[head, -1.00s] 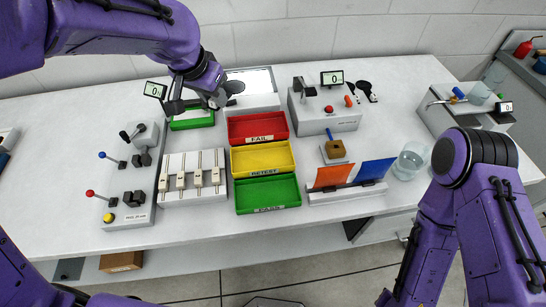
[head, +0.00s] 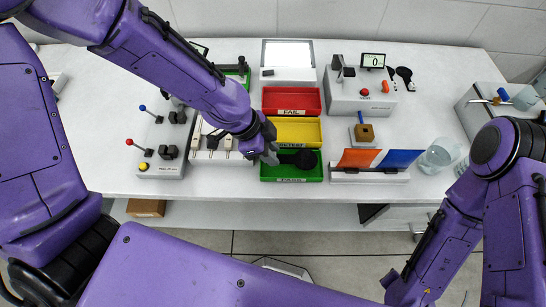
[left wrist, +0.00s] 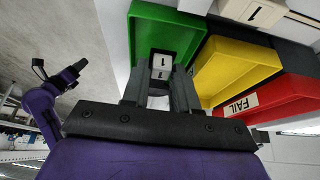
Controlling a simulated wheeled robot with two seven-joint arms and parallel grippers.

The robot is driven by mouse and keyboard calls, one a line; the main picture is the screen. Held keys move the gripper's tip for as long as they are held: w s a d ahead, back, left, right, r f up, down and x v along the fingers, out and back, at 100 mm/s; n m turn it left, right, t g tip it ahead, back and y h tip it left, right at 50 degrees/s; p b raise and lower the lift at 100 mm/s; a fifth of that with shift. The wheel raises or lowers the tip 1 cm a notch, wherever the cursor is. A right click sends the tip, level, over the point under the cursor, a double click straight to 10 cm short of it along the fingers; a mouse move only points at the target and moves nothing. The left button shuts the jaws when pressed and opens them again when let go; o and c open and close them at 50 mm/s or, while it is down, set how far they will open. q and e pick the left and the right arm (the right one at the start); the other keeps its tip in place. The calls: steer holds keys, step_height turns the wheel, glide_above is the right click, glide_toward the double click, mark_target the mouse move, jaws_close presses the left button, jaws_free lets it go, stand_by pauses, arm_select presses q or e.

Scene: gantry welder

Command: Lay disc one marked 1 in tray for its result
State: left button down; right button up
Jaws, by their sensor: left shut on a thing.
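Disc one, a dark round disc with a short handle (head: 307,159), is over the green PASS tray at the front of the tray row. My left gripper (head: 275,154) is shut on its handle end, at the tray's left side. In the left wrist view a white tag marked 1 (left wrist: 161,66) shows between the fingers (left wrist: 160,88), against the green tray (left wrist: 140,22). I cannot tell whether the disc touches the tray floor. The yellow RETEST tray (head: 312,126) and red FAIL tray (head: 311,94) lie behind. A dark arm end (left wrist: 62,75), likely my right gripper, shows at left; its jaws are unclear.
Orange and blue flaps (head: 358,158) on a stand are close right of the green tray. A wooden block (head: 364,132) and a grey meter box (head: 360,93) stand behind them. A glass beaker (head: 437,155) is further right. A lever panel (head: 160,150) is left.

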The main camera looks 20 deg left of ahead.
arm_select(q)
step_height(320, 180, down, 3)
steer(key=shift+w+f, duration=0.1)
steer(key=shift+f+b, duration=0.5)
steer(key=shift+f, duration=0.05)
steer(key=c, duration=0.9)
jaws_free()
steer(key=shift+r, duration=0.1)
steer(key=shift+o, duration=0.2)
